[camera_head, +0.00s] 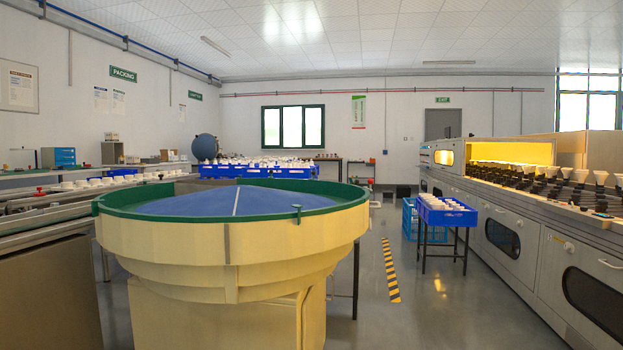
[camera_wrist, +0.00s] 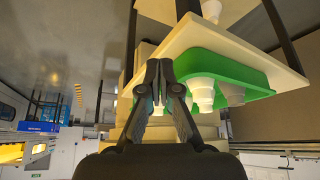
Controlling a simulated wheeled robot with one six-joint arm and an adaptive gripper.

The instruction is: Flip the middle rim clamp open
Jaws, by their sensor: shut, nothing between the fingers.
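A large cream bowl-shaped machine (camera_head: 230,255) stands in front of me in the head view, with a green rim (camera_head: 170,214) around a blue sloping top (camera_head: 205,203). One small green clamp (camera_head: 297,212) shows on the near right part of the rim. It looks upright, but it is too small to tell whether it is open or closed. I cannot tell which clamp is the middle one. My gripper (camera_wrist: 160,68) is shut and empty in the wrist view, and no rim clamp shows clearly near it. The gripper is not visible in the head view.
The wrist view shows a green tray (camera_wrist: 262,80) with white bulb parts (camera_wrist: 203,95) on a beige board close to my gripper. A blue crate (camera_head: 447,212) on a stand and a long burn-in machine (camera_head: 500,215) are at right. Floor with a striped strip (camera_head: 391,270) lies between.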

